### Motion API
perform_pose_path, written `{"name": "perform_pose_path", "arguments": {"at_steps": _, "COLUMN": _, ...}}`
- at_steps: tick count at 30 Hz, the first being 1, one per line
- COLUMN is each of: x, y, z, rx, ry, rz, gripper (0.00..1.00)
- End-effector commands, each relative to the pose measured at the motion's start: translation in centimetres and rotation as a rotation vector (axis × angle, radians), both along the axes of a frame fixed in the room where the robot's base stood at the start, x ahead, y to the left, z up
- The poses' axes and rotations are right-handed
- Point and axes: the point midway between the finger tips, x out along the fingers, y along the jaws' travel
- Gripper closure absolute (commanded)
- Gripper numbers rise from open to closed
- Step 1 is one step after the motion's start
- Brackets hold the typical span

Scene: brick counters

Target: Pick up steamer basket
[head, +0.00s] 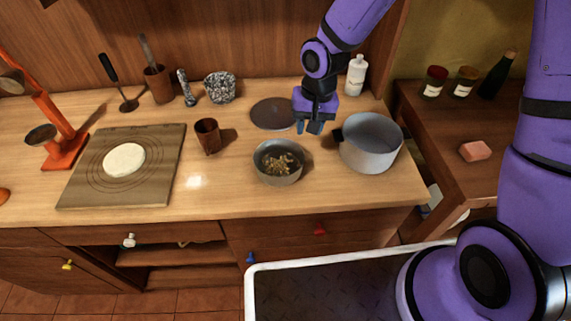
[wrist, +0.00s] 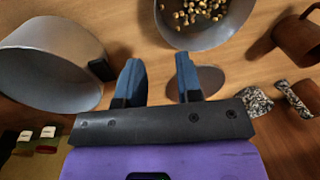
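No thing here is plainly a steamer basket. Two round grey vessels stand on the counter, and I cannot tell which one is meant. The larger, a deep pot (head: 370,157) with a dark side handle, looks empty; it also shows at the left of the wrist view (wrist: 45,80). The smaller bowl (head: 278,177) holds brownish-gold pieces and shows at the top of the wrist view (wrist: 208,38). My gripper (head: 308,128) is above the counter between and behind them. In the wrist view, its blue fingers (wrist: 158,65) are apart with nothing between them.
A dark round disc (head: 270,114) lies left of my gripper. A brown cup (head: 207,136) stands left of the bowl. A white bottle (head: 356,75) stands behind the pot. A board (head: 160,170) with dough lies at left. The counter's front edge is clear.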

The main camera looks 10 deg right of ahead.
Motion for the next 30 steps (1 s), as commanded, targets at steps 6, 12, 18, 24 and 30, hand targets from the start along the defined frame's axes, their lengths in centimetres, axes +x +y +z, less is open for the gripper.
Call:
{"name": "perform_pose_path", "arguments": {"at_steps": 6, "x": -0.1, "y": 0.4, "z": -3.1, "rx": -0.001, "ry": 0.005, "rz": 0.001, "gripper": 0.67}}
{"name": "perform_pose_path", "arguments": {"at_steps": 12, "x": 0.0, "y": 0.6, "z": -5.0, "rx": 0.000, "ry": 0.001, "rz": 0.000, "gripper": 0.67}}
{"name": "perform_pose_path", "arguments": {"at_steps": 18, "x": -0.1, "y": 0.8, "z": -6.3, "rx": -0.001, "ry": 0.003, "rz": 0.000, "gripper": 0.67}}
{"name": "perform_pose_path", "arguments": {"at_steps": 24, "x": -0.3, "y": 1.3, "z": -9.0, "rx": -0.002, "ry": 0.003, "rz": 0.000, "gripper": 0.67}}
{"name": "perform_pose_path", "arguments": {"at_steps": 30, "x": -0.2, "y": 1.5, "z": -10.3, "rx": -0.001, "ry": 0.001, "rz": -0.001, "gripper": 0.67}}
